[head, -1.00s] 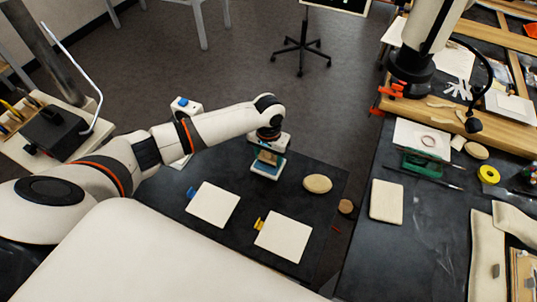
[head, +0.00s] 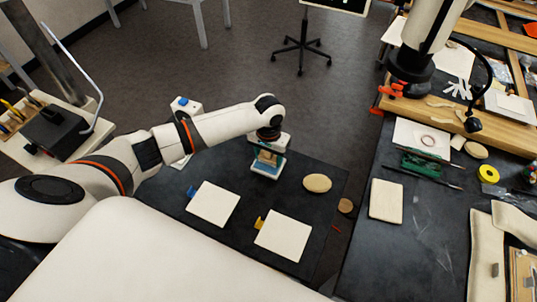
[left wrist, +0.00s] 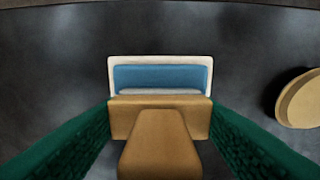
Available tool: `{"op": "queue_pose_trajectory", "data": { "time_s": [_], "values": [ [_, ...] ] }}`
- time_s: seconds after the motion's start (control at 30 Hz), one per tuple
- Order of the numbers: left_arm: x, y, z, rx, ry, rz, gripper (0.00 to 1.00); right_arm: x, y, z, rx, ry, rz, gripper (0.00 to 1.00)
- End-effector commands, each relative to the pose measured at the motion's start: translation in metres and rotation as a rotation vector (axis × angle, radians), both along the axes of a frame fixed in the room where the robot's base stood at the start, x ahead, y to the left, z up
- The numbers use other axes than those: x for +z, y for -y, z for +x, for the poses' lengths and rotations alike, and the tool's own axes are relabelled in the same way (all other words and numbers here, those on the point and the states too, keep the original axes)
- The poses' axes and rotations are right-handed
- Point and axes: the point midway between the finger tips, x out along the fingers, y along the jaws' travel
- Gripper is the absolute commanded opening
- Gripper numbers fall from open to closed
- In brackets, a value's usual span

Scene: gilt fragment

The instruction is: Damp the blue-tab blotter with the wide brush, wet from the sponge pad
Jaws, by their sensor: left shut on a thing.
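My left gripper (head: 268,153) is shut on the tan wooden handle of the wide brush (left wrist: 160,140). Its green fingers flank the handle in the left wrist view. A pale strip of bristles shows at the brush's far edge, over the near part of the blue sponge pad (left wrist: 162,76) in its white tray. The pad also shows under the gripper in the head view (head: 268,171); I cannot tell whether the bristles touch it. The blue-tab blotter (head: 213,204), a white square, lies flat to the lower left.
A yellow-tab blotter (head: 283,235) lies right of the blue-tab one. A tan oval (head: 317,183) and a small brown disc (head: 346,206) lie right of the pad. A blue-topped white block (head: 184,104) stands behind my left arm. A cluttered bench (head: 425,230) fills the right.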

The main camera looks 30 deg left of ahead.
Motion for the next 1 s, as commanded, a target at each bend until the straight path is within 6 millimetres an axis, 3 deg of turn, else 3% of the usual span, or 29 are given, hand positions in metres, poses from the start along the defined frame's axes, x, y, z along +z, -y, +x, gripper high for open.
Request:
{"op": "queue_pose_trajectory", "data": {
  "time_s": [1.0],
  "values": [
    [-0.0023, 0.0001, -0.0013, -0.001, -0.003, 0.001, 0.38, 0.0056, -0.0018, 0.0000, -0.001, 0.001, 0.002, 0.36]
  ]
}}
